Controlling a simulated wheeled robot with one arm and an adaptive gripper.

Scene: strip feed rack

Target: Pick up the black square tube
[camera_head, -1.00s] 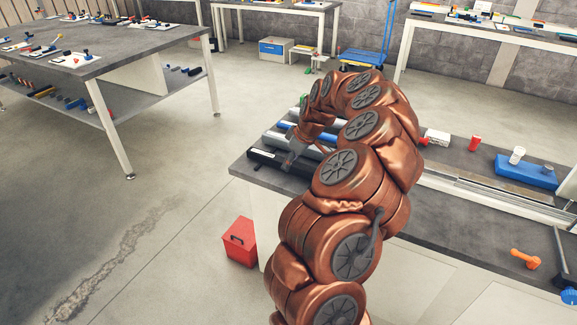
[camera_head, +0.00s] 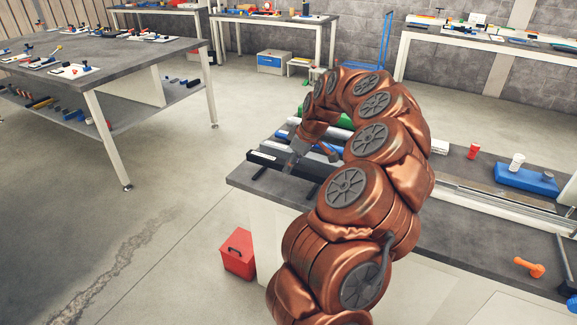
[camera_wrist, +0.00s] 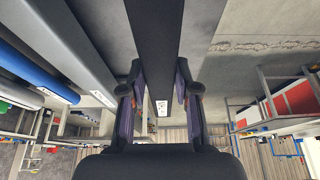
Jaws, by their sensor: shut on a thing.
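The black square tube (camera_wrist: 155,35) runs up the middle of the wrist view, with a white label near its end. My gripper (camera_wrist: 160,95) is shut on it, with one finger on each side. In the head view the tube (camera_head: 268,160) shows at the left front of the rack end of the bench, and my gripper (camera_head: 292,165) is on it. The tube appears slightly above the bench top. My arm hides its right part.
A blue tube (camera_wrist: 40,70) and a grey tube (camera_wrist: 70,45) lie beside it. A green tube (camera_head: 340,120) is farther back. A blue tray (camera_head: 525,177), a red cup (camera_head: 473,151) and an orange part (camera_head: 528,267) are on the bench. A red box (camera_head: 238,254) stands on the floor.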

